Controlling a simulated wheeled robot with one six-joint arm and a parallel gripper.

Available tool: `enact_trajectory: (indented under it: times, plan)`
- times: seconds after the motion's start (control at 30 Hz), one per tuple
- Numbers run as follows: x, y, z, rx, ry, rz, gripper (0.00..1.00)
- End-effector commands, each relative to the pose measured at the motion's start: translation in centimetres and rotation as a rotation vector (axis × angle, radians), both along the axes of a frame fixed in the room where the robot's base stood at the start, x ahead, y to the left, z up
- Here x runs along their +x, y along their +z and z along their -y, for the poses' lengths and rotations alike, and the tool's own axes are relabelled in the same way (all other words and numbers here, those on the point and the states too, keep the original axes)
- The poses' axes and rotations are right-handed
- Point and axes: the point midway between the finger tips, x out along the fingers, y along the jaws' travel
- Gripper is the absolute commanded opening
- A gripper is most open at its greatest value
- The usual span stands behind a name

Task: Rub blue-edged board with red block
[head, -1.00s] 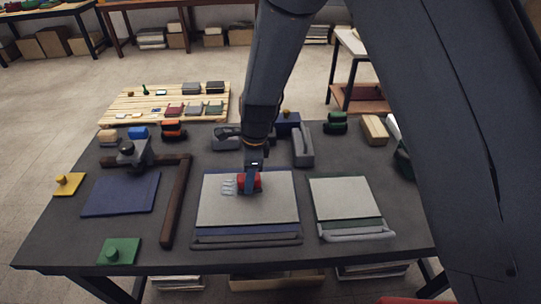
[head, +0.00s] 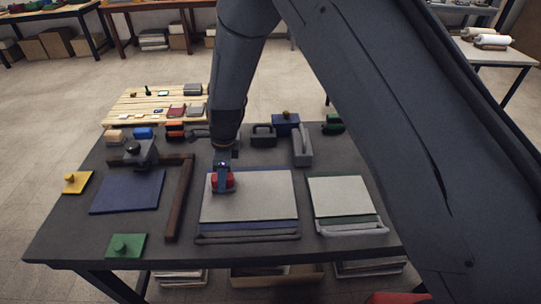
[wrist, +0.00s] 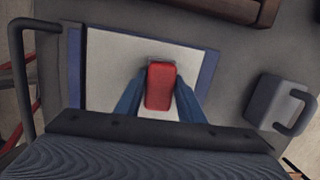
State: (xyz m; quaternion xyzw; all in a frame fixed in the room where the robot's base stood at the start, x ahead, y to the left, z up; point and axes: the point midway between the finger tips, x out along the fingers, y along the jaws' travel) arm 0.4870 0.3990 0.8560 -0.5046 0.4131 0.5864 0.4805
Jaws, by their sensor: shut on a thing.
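The blue-edged board (head: 265,193) lies at the middle front of the table, a pale grey panel with a blue strip showing along its front. In the wrist view, blue edges flank its pale surface (wrist: 108,70). My gripper (head: 222,186) is over the left back part of the board, shut on the red block (head: 222,180). In the wrist view, the red block (wrist: 160,86) sits between my two fingers, above or on the pale surface. Contact with the board cannot be told for certain; the block's underside is hidden.
A green-edged board (head: 338,197) lies to the right. A blue sheet (head: 128,193) and a dark brown bar (head: 180,200) lie to the left. Blocks and handled tools line the back, including a grey handled block (head: 302,148). A green knobbed plate (head: 126,246) is at front left.

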Motion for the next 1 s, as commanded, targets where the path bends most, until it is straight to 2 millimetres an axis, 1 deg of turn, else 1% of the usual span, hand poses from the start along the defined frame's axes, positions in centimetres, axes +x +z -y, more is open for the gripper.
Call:
enact_trajectory:
  times: [0.03, 0.2, 1.0]
  plan:
    - [0.0, 0.1, 0.6, -0.002, -0.005, -0.002, 0.14]
    - [0.1, 0.0, 2.1, 0.000, -0.004, -0.002, 0.14]
    - [-0.1, 0.0, 8.7, 0.000, 0.009, -0.002, 0.14]
